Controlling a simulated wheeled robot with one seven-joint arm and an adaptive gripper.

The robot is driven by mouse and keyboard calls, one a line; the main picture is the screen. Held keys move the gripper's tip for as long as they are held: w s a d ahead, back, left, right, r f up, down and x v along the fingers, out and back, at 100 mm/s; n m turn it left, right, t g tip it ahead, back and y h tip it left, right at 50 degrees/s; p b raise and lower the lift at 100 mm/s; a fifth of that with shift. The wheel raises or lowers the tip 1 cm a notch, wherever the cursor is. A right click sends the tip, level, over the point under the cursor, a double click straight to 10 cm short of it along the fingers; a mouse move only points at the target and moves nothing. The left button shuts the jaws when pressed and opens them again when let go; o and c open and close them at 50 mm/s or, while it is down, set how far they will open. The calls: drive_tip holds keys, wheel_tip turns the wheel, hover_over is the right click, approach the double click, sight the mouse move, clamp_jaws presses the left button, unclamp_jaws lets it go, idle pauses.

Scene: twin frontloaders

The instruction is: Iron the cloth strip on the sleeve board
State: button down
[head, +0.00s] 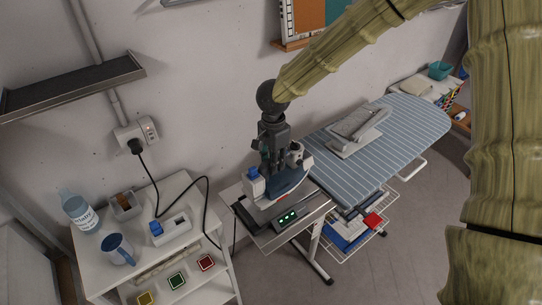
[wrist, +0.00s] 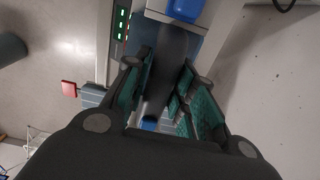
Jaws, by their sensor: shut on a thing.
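The iron (head: 290,185), white and dark blue with a blue cap, is at the metal rest (head: 262,238) at the left end of the ironing board. I cannot tell whether its sole touches the rest. My gripper (head: 272,160) comes down from above and is shut on the iron's handle. In the wrist view the fingers (wrist: 165,85) lie on both sides of the dark handle (wrist: 172,52). The sleeve board (head: 358,130), pale grey, stands on the striped ironing board (head: 408,120). A cloth strip on it is hard to make out.
A green-lit display (head: 287,218) is on the rest's front. A black cord runs from the wall socket (head: 137,133). A dark shelf (head: 75,86) juts from the wall.

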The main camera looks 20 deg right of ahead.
drive_tip(key=shift+s+r, duration=0.1)
drive_tip(key=shift+r, duration=0.05)
drive_tip(key=shift+a+p, duration=0.1)
drive_tip(key=shift+p, duration=0.55)
drive_tip(key=shift+a+f+b, duration=0.1)
drive_tip(key=shift+f+b, duration=0.25)
drive_tip(key=shift+f, duration=2.45)
drive_tip(key=c, duration=1.1)
unclamp_jaws()
drive_tip(key=shift+s, duration=0.1)
drive_tip(key=shift+f, duration=0.1)
